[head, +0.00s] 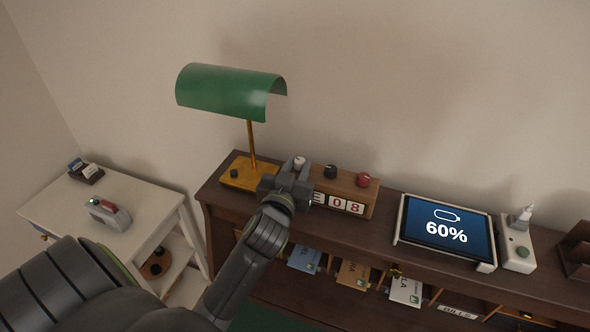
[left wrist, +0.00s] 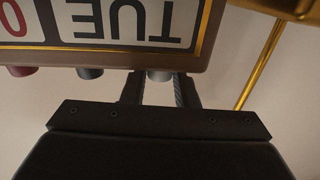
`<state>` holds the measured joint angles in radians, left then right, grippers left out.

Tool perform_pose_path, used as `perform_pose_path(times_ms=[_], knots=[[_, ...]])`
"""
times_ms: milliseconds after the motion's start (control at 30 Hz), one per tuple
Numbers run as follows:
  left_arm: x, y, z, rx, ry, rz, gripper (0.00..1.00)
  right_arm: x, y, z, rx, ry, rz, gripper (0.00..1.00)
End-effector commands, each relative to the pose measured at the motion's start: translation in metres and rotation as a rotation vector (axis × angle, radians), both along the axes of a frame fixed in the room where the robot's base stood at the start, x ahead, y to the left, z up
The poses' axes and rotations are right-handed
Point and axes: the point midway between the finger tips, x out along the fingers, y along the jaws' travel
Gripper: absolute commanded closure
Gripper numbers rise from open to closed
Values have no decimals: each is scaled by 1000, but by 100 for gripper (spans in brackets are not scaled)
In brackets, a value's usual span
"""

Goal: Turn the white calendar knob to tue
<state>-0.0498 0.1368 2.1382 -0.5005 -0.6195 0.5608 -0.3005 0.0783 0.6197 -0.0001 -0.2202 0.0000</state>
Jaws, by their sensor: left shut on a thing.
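The wooden calendar (head: 370,192) stands on the dark desk, with number cards reading 0 and 8 in the head view. Its day card is mostly hidden there behind my gripper. In the left wrist view the calendar frame (left wrist: 208,30) appears upside down and its day card (left wrist: 125,18) reads TUE. The white knob (head: 299,161) is on the calendar's top at the left end; it also shows in the left wrist view (left wrist: 160,75). My left gripper (head: 296,172) is shut on this knob, with a finger on each side.
A black knob (head: 330,171) and a red knob (head: 363,180) sit beside the white one. A green lamp (head: 230,90) stands close on the left. A white side table (head: 50,205) is at the left.

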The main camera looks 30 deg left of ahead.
Motion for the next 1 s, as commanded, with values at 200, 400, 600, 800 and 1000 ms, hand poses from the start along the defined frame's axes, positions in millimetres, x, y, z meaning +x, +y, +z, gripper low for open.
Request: perform_pose_path(times_ms=[200,400,600,800,1000], knots=[[2,-4,-3,-5,-6,143,96,0,0,-23,0,0,0,64],[2,-5,0,-2,-4,220,96,0,0,-31,0,0,0,64],[2,-5,1,-2,-2,231,96,0,0,-30,0,0,0,64],[2,-5,1,-2,-2,230,68,0,0,-30,0,0,0,64],[2,-5,1,-1,-1,229,51,0,0,-30,0,-1,0,64]])
